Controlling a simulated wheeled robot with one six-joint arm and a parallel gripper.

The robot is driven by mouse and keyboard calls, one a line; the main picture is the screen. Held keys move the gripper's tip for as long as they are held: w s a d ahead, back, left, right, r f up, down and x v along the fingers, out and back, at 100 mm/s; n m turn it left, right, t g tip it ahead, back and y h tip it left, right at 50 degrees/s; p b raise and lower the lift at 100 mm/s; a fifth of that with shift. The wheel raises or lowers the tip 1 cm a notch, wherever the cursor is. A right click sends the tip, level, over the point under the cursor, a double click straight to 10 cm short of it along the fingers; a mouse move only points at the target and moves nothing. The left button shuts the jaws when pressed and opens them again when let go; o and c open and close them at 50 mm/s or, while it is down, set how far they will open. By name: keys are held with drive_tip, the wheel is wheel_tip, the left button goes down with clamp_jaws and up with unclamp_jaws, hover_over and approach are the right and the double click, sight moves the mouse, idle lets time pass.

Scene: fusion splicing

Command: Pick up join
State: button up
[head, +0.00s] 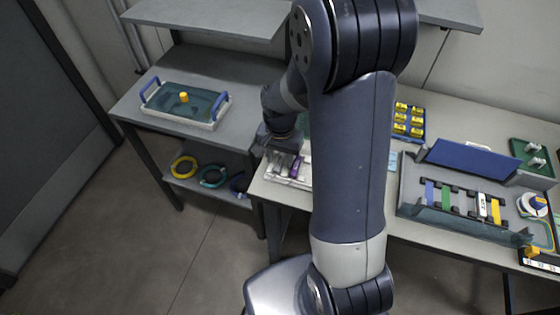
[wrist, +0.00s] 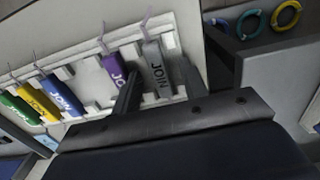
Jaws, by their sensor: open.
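A white rack (wrist: 95,50) holds a row of coloured pieces in the wrist view. The grey piece (wrist: 157,62) at the row's right end is marked JOIN. A purple piece (wrist: 113,68) with partly hidden lettering is beside it. My gripper (wrist: 160,82) is open, with one finger on each side of the grey piece's lower part. I cannot tell whether either finger touches it. In the head view my gripper (head: 283,145) is over the rack (head: 270,182) at the table's left end, and my arm hides part of it.
Blue (wrist: 66,95), yellow (wrist: 40,101) and green (wrist: 18,109) pieces stand left in the rack. A lidded tray (head: 205,122) is on the left bench, with coloured rings (head: 184,167) on the shelf below. A grey work tray (head: 410,185) is on the right.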

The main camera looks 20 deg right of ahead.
clamp_jaws()
idle(0.4)
drive_tip(key=shift+r, duration=0.15)
